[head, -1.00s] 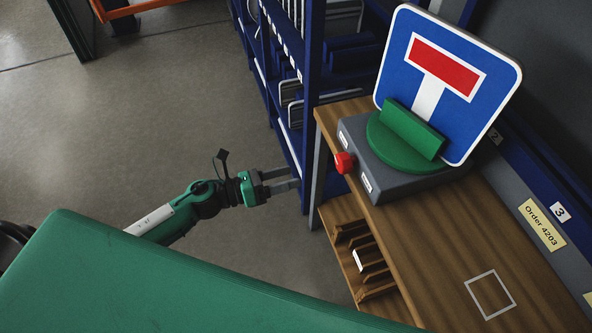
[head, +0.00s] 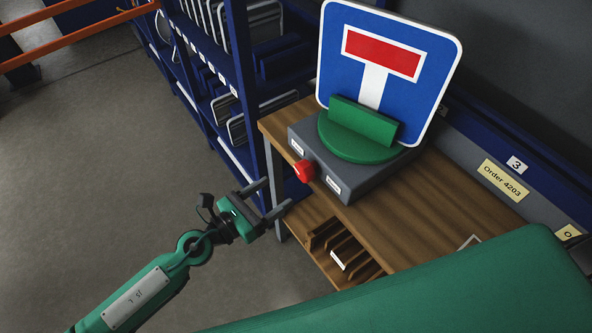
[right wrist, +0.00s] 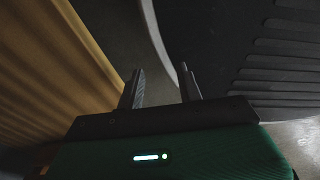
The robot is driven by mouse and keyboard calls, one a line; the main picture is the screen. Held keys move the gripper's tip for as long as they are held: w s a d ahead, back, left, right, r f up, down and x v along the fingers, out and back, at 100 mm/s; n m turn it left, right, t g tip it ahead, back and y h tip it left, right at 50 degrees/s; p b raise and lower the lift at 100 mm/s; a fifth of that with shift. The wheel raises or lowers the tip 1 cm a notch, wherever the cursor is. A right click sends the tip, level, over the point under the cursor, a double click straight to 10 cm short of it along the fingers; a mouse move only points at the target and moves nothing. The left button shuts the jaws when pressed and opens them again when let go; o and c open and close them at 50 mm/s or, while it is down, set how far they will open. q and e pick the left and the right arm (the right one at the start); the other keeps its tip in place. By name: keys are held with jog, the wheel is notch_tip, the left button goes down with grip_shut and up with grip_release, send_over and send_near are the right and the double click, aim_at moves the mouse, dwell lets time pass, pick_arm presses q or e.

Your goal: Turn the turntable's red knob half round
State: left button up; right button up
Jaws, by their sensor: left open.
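The red knob (head: 304,171) sticks out from the front of a grey box (head: 362,180) on the wooden bench. On the box is the green turntable (head: 343,148) with a green upright holder. A blue sign (head: 410,86) with a white T and a red bar stands in the holder. My left gripper (head: 279,194) is open and empty, in front of the bench edge. Its fingers point toward the bench, a short way left of and below the knob in the head view, apart from it. My right gripper (right wrist: 161,72) is open and empty in the right wrist view.
A blue rack (head: 238,80) with several signs stands behind the bench's left end. A lower shelf (head: 315,262) holds wooden slots. A yellow "Order 4203" label (head: 502,180) is on the back rail. The floor on the left is clear.

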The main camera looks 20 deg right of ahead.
aim_at(300, 175)
pick_arm(q)
jog(key=p+x, duration=0.1)
jog(key=x, duration=0.7)
jog(key=shift+w+d, duration=0.15)
jog(key=shift+d, duration=0.2)
pick_arm(e)
jog(key=shift+s+d+r, duration=0.1)
jog(key=shift+s+r, duration=0.05)
jog(key=shift+s, duration=0.4)
jog(key=shift+s+d+r, duration=0.1)
jog(key=shift+s+r, duration=0.05)
jog(key=shift+s, duration=0.4)
pick_arm(q)
jog(key=c, duration=1)
